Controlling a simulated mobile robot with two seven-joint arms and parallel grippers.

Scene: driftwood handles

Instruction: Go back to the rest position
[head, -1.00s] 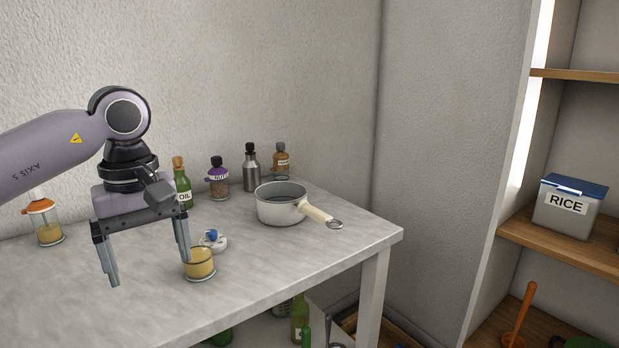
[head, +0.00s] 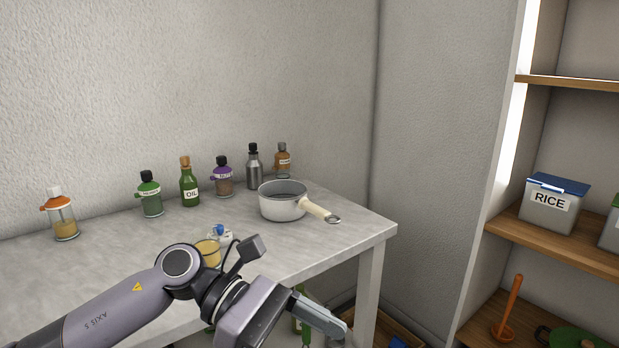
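My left arm enters from the lower left of the head view and is bent low in front of the grey table (head: 100,272). Its gripper (head: 325,318) points to the lower right, past the table's front edge. I see it from the side, one finger largely covering the other, so its opening is unclear. I see nothing held in it. My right gripper is out of view. A glass jar with yellow contents (head: 209,252) stands on the table, partly hidden behind my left arm. A small white object with a blue top (head: 220,234) is beside it.
A white pot (head: 283,203) with a cream handle stands toward the table's right end. Several bottles, including a green oil bottle (head: 189,187), line the wall. A shelf unit at right holds a rice box (head: 553,205). The table's left middle is clear.

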